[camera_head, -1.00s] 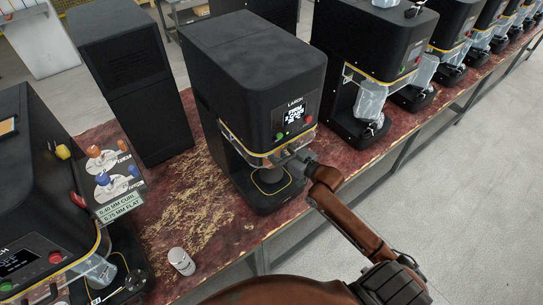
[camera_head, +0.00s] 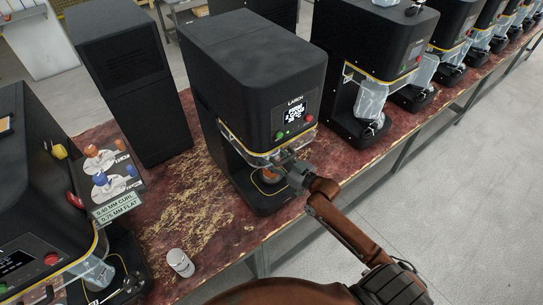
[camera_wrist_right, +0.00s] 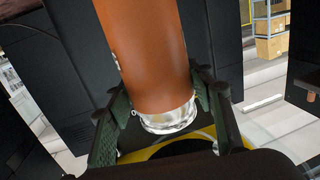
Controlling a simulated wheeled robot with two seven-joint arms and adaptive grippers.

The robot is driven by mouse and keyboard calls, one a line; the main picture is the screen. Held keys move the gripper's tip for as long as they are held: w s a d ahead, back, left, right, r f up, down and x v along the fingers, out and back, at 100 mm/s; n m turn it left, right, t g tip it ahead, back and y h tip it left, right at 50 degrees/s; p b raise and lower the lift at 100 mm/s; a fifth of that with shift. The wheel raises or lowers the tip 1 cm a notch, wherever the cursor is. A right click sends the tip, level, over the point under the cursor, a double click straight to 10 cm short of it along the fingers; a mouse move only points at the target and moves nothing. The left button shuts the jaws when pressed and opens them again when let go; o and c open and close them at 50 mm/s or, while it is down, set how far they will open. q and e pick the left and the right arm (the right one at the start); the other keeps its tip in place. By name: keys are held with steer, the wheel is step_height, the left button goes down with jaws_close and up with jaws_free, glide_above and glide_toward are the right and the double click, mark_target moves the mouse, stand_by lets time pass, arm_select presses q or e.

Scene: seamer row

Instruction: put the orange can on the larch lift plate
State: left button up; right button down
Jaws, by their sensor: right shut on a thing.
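The orange can (camera_head: 268,174) is held upright under the head of the larch seamer (camera_head: 258,90). In the right wrist view the can (camera_wrist_right: 145,50) is a tall orange cylinder with a silver end. My right gripper (camera_head: 286,170) is shut on it, with one green finger on each side in the wrist view (camera_wrist_right: 160,100). The lift plate (camera_head: 264,188), edged in yellow, lies directly below the can. Whether the can touches the plate is hidden by the gripper and can. My left gripper is out of view.
A silver can (camera_head: 180,262) stands on the worn red bench (camera_head: 185,215) at front left. Another seamer (camera_head: 40,200) with a sign (camera_head: 112,185) is on the left. More seamers (camera_head: 370,60) run off to the right. A black cabinet (camera_head: 125,85) stands behind.

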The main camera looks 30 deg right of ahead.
steer(key=c, duration=0.9)
jaws_free()
steer(key=shift+f, duration=0.1)
steer(key=shift+c, duration=0.2)
steer(key=v, duration=1.2)
